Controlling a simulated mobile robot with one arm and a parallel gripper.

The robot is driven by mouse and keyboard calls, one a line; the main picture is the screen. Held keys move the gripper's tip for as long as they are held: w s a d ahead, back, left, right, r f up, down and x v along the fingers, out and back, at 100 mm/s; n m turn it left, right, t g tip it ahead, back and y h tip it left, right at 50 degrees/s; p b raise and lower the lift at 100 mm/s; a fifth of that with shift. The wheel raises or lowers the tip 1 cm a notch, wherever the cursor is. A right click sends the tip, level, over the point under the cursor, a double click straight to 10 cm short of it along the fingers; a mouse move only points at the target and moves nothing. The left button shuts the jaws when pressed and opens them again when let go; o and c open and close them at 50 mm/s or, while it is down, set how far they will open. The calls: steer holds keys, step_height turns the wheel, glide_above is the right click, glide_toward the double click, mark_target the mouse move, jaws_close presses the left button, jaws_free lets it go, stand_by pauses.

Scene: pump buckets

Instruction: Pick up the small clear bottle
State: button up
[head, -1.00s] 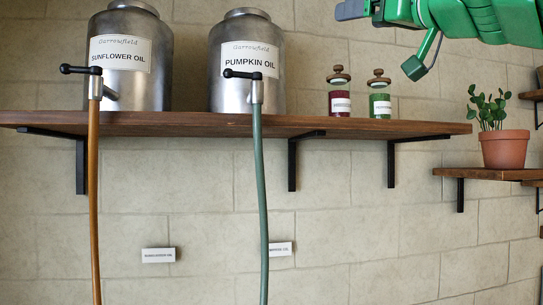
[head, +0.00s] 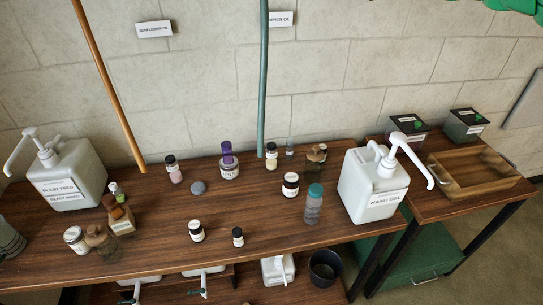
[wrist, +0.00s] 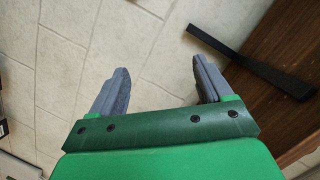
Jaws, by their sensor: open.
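A clear bottle with a teal cap (head: 313,205) stands upright near the front right of the wooden table in the head view. A much smaller, pale see-through bottle (head: 290,148) stands further back, beside the green hose. I cannot tell for sure which one is the small clear bottle. Neither bottle shows in the wrist view.
The table (head: 150,235) holds several other small bottles and jars, a plant feed pump bucket (head: 68,172) and a hand gel pump bucket (head: 366,185). A wooden tray (head: 465,178) stands at the right. A dark bracket (wrist: 250,65) and wooden shelf (wrist: 290,50) are near my gripper.

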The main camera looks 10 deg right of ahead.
steer(key=w+d+f+m+g, duration=0.25)
steer(key=f+m, duration=0.35)
steer(key=f, duration=0.8)
steer(key=m+g+y, duration=0.3)
steer(key=m+g, duration=0.3)
steer(key=m, duration=0.7)
glide_toward(271, 158)
steer(key=w+f, duration=0.3)
steer(key=shift+w+a+f, duration=0.2)
steer(key=shift+a+f, duration=0.1)
steer(key=shift+f, duration=0.1)
steer(key=shift+x, duration=3.85)
steer(key=shift+d, duration=0.1)
steer(key=shift+c, duration=0.2)
steer(key=c, duration=1.1)
steer(key=shift+o, duration=0.2)
steer(key=shift+r, duration=0.1)
